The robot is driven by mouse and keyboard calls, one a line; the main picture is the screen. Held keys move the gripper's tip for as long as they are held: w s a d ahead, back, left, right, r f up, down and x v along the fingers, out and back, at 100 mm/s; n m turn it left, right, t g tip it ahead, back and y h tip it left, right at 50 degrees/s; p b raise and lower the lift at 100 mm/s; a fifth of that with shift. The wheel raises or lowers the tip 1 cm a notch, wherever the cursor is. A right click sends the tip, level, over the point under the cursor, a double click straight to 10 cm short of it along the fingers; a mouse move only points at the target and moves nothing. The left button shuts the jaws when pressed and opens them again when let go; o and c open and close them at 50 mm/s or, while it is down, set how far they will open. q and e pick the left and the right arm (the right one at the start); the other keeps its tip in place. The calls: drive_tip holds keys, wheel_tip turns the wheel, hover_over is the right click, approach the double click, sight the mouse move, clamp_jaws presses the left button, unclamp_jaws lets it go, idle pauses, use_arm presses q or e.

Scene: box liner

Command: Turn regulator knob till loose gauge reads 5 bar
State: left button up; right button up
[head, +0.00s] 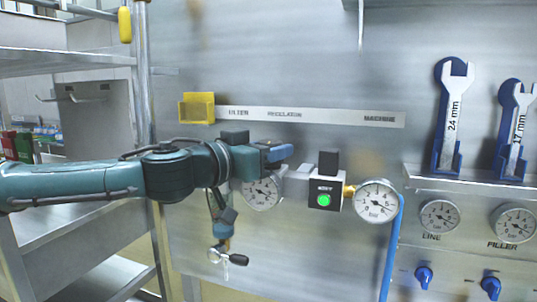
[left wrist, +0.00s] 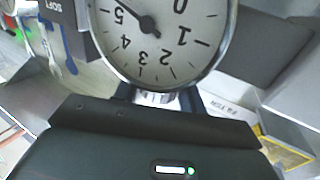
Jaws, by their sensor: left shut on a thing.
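My left gripper (head: 278,154) reaches in from the left, under the regulator label (head: 284,115). It is shut on what looks like the regulator knob, which the gripper hides. The regulator gauge (head: 262,193) sits just below the gripper, partly covered. In the left wrist view a gauge face (left wrist: 160,40) shows upside down, its needle pointing close to 5. A second gauge (head: 376,201) is on a brass fitting at the right end of the row, its needle pointing right and slightly down, near 5. My right gripper is not in view.
A block with a green light (head: 324,194) stands between the two gauges. A blue hose (head: 391,250) hangs at the right. A 24 mm wrench (head: 452,110), line gauge (head: 440,216), filler gauge (head: 514,223) and blue knobs (head: 424,275) are further right. A yellow bracket (head: 197,107) is above my arm.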

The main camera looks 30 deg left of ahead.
use_arm(q)
drive_tip(key=shift+d+f+n+y+b, duration=0.1)
drive_tip(key=shift+f+n+y+b, duration=0.45)
drive_tip(key=shift+y, duration=0.25)
drive_tip(key=n+y+b, duration=0.1)
drive_tip(key=y+b, duration=0.1)
drive_tip(key=shift+r+n+y+b, duration=0.1)
drive_tip(key=shift+n+y+b, duration=0.15)
drive_tip(key=shift+y+b, duration=0.1)
drive_tip(key=shift+n+y+b, duration=0.7)
drive_tip(key=shift+y+b, duration=0.3)
drive_tip(key=shift+y, duration=0.05)
drive_tip(key=shift+r+n+g+y+b, duration=0.2)
drive_tip(key=shift+n+g+y+b, duration=0.1)
drive_tip(key=shift+n+y+b, duration=0.55)
drive_tip(key=shift+r+y+b, duration=0.1)
drive_tip(key=shift+y+b, duration=0.25)
drive_tip(key=shift+y, duration=0.1)
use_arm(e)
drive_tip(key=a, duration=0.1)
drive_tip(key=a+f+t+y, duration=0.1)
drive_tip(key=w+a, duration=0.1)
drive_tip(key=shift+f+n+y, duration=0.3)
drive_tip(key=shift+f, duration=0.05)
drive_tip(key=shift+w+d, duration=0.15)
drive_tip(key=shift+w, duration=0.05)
